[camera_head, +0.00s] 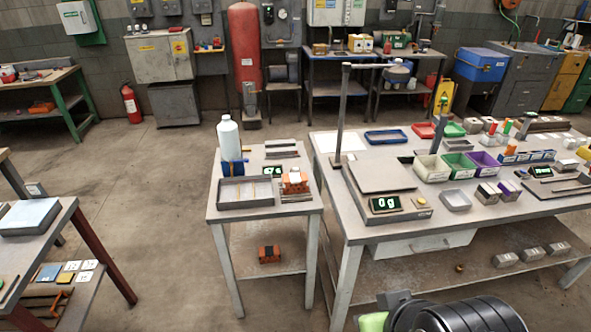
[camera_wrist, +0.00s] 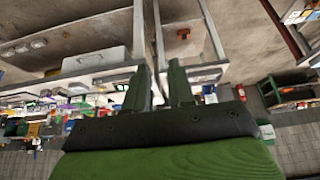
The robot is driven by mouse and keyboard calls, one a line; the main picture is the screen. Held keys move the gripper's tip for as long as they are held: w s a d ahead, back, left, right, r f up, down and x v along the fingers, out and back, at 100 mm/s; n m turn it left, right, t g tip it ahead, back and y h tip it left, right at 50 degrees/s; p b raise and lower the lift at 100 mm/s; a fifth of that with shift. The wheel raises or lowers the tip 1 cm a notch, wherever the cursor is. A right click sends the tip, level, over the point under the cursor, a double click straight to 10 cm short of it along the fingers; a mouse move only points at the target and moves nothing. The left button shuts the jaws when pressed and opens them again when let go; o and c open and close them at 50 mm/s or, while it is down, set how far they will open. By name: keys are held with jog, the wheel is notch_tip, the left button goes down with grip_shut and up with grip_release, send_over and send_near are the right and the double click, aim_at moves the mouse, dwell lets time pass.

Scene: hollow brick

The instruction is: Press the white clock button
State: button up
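A small dark display with lit green digits (camera_head: 273,171) stands on the narrow middle table and may be the clock. Another lit green display (camera_head: 540,171) stands on the right-hand table. No white button can be made out clearly on either at this size. My gripper (camera_wrist: 161,88) shows in the wrist view with its two dark fingers apart and nothing between them. It is well away from both displays. In the head view only my dark arm parts and a bit of green show at the bottom edge.
The narrow table (camera_head: 240,211) also holds a white bottle (camera_head: 229,137), a grey tray (camera_head: 246,193) and an orange brick (camera_head: 295,184). The right table carries a scale with display (camera_head: 385,204), coloured bins (camera_head: 459,166) and a tall post (camera_head: 341,115). Floor left of the narrow table is clear.

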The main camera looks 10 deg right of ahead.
grip_shut()
dwell(1.4)
